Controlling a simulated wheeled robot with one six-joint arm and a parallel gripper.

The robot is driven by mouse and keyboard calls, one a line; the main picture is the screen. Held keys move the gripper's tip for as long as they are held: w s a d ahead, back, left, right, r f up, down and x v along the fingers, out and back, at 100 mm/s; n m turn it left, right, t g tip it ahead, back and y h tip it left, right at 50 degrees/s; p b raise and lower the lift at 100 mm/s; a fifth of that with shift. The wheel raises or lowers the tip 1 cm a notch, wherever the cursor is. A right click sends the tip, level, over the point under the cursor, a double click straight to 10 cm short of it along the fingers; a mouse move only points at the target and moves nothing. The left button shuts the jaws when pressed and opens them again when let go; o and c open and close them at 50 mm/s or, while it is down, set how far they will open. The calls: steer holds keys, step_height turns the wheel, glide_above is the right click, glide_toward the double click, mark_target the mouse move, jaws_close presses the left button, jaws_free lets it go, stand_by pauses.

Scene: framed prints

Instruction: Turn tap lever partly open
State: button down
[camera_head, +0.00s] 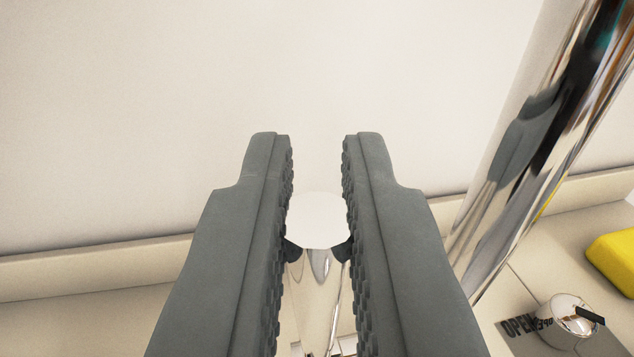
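My gripper (317,150) fills the middle of the view, its two grey ridged fingers apart and pointing away from me. A round white cap on a chrome part (317,220), likely the tap lever, shows between the fingers. Its sides line up with both finger pads, but I cannot tell whether they press on it. The chrome part runs down below the cap, its edges hidden by the fingers. A thick, shiny chrome column (545,140), likely part of the tap, rises slanted on the right, apart from my gripper.
A small chrome knob (567,312) with a black pointer sits at the lower right, beside dark "OPEN" lettering (519,326). A yellow block (615,262) lies at the right edge. A plain pale wall (150,110) stands behind, with a beige ledge (95,268) along its foot.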

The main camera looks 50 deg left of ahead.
steer(key=shift+s+d, duration=0.1)
steer(key=shift+d, duration=0.05)
steer(key=shift+s+d+f+m+t+y, duration=0.2)
steer(key=shift+s+d+t+y, duration=0.1)
steer(key=shift+d+t+y, duration=0.25)
steer(key=shift+s+d+f+m+t+y, duration=0.1)
steer(key=shift+s+d+m+t+y, duration=0.15)
steer(key=shift+d+t+y, duration=0.25)
steer(key=shift+s+d+f+m+t+y, duration=0.2)
steer(key=shift+s+d+t+y, duration=0.1)
steer(key=shift+d+t+y, duration=0.2)
steer(key=shift+s+d+f+m+t+y, duration=0.1)
steer(key=shift+s+d+f+t+y, duration=0.1)
steer(key=shift+s+d+t+y, duration=0.2)
steer(key=c, duration=1.5)
jaws_free()
steer(key=shift+w+d, duration=0.1)
steer(key=s+d, duration=0.9)
steer(key=shift+d+f, duration=0.25)
steer(key=shift+f, duration=0.05)
